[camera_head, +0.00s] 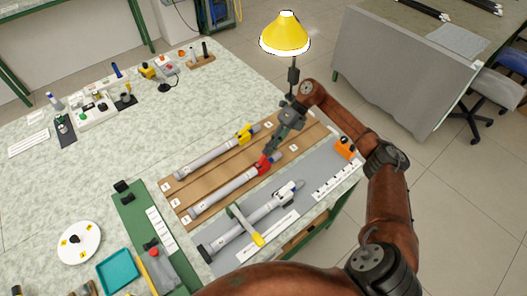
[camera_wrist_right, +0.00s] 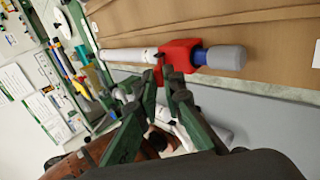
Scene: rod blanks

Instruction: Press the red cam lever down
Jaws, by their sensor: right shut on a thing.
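The red cam lever piece (camera_head: 264,165) sits around a grey-white rod (camera_head: 222,192) on the brown board. In the right wrist view the red piece (camera_wrist_right: 180,54) shows near the rod's grey-blue end (camera_wrist_right: 222,57). My right gripper (camera_head: 271,151) reaches down to the red piece from above. In the right wrist view its fingertips (camera_wrist_right: 166,78) are at the red piece's near edge. It is shut on the red cam lever, and the grip itself is partly hidden by the fingers. My left gripper is not in view.
A second rod (camera_head: 205,158) with a yellow clamp (camera_head: 243,134) lies parallel behind. In front, a rod with a white clamp (camera_head: 285,192) lies on a grey mat (camera_head: 225,262). A yellow lamp (camera_head: 285,32) stands behind the gripper. An orange block (camera_head: 345,147) is at the right.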

